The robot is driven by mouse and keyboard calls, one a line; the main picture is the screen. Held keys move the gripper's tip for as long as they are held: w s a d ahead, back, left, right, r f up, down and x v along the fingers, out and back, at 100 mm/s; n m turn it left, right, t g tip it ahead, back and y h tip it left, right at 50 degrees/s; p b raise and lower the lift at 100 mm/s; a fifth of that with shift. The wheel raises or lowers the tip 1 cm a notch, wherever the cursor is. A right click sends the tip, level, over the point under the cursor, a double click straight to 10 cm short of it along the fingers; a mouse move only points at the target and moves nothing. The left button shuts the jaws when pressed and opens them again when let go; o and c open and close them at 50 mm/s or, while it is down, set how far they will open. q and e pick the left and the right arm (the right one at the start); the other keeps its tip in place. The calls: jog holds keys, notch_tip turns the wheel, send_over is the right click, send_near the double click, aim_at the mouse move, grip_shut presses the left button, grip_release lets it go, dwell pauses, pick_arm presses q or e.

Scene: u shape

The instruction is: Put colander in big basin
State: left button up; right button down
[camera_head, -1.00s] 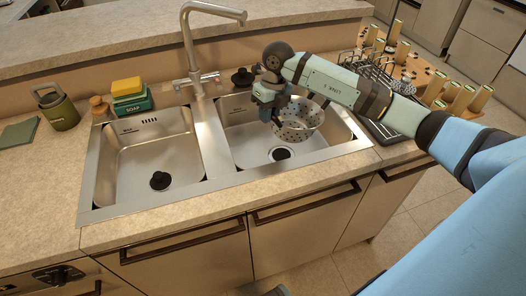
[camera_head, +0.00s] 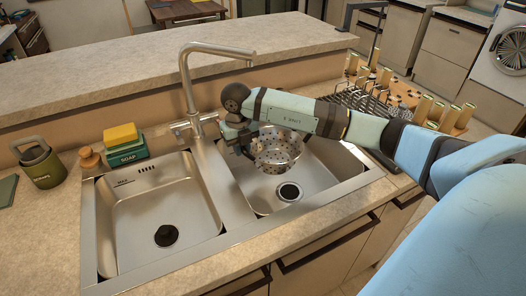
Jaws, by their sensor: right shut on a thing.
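A grey metal colander (camera_head: 277,152) with many small holes is over the right-hand basin (camera_head: 325,175), toward its back left. The colander appears to hang above the basin floor, apart from the drain (camera_head: 289,191). I cannot tell whether it touches the basin's back wall. My right arm reaches in from the right and covers part of the basin's back edge. My left gripper is not in view.
A tall tap (camera_head: 189,85) stands behind the divider, left of my right gripper. A yellow sponge on a green soap box (camera_head: 125,155) and a green canister (camera_head: 43,165) are at the left. A dish rack (camera_head: 362,105) stands at the right, under and behind my arm.

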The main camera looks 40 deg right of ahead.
notch_tip(320, 180, down, 10)
jog(key=shift+r, duration=0.15)
jog(key=c, duration=1.1)
grip_release()
jog(key=r, duration=1.2)
jog(key=shift+a, duration=0.2)
